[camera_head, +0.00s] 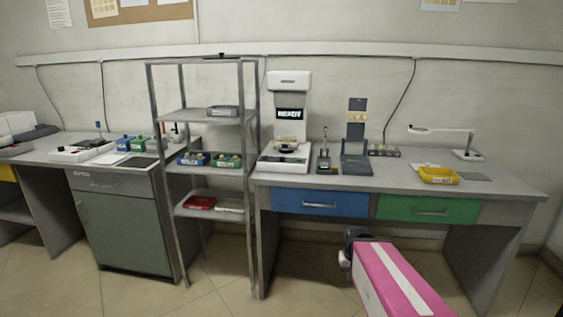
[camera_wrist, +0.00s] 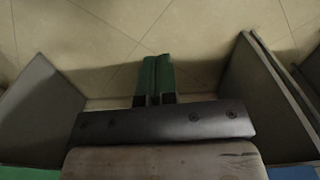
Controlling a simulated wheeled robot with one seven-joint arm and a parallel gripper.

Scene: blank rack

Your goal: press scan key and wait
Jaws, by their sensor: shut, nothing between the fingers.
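A white scanner station (camera_head: 289,78) stands at the left end of the right-hand desk, and its dark screen (camera_head: 291,114) reads READY. A small yellowish item sits on the station above its white base (camera_head: 284,162). The scan key is too small to make out. My gripper (camera_head: 355,237) hangs in front of the desk, below the tabletop and right of the station, well apart from it. In the wrist view its two green fingers (camera_wrist: 155,76) are together and empty, against the tiled floor.
The desk (camera_head: 400,182) has a blue drawer (camera_head: 320,203) and a green drawer (camera_head: 428,210). On it are a dark stand (camera_head: 356,163), a yellow tray (camera_head: 439,175) and a lamp (camera_head: 467,154). A metal rack (camera_head: 212,117) stands left of the desk. Floor in front is clear.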

